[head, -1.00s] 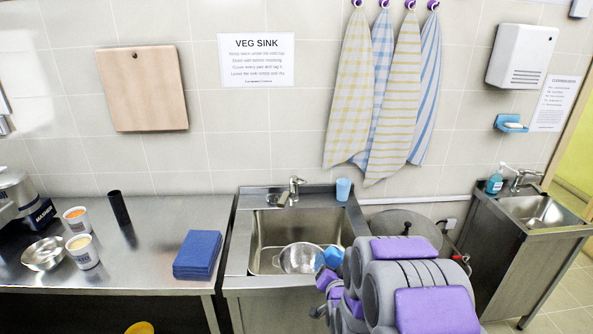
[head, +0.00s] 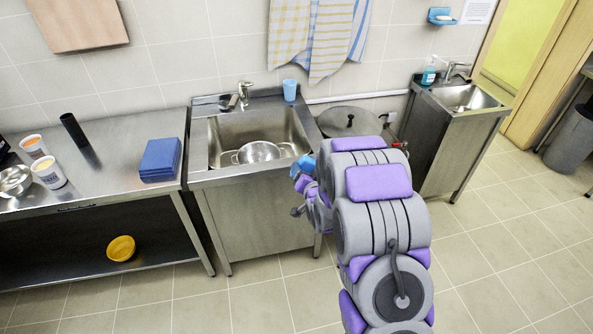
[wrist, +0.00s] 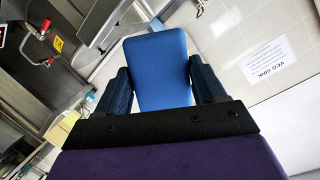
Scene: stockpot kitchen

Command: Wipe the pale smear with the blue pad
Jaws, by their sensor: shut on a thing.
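My gripper (wrist: 163,85) is shut on the blue pad (wrist: 157,58), which sits between its two fingers in the wrist view. In the head view the pad shows as a small blue patch (head: 304,165) at the right front of the veg sink (head: 203,165), partly hidden by my arm. I cannot make out the pale smear in either view.
A steel pot (head: 258,152) stands in the sink, and a blue cup (head: 290,90) behind it. A stack of blue cloths (head: 161,160) lies on the counter (head: 130,118) to the left. A large lidded pot (head: 350,119) stands right of the sink, before a hand basin (head: 468,97). Floor in front is clear.

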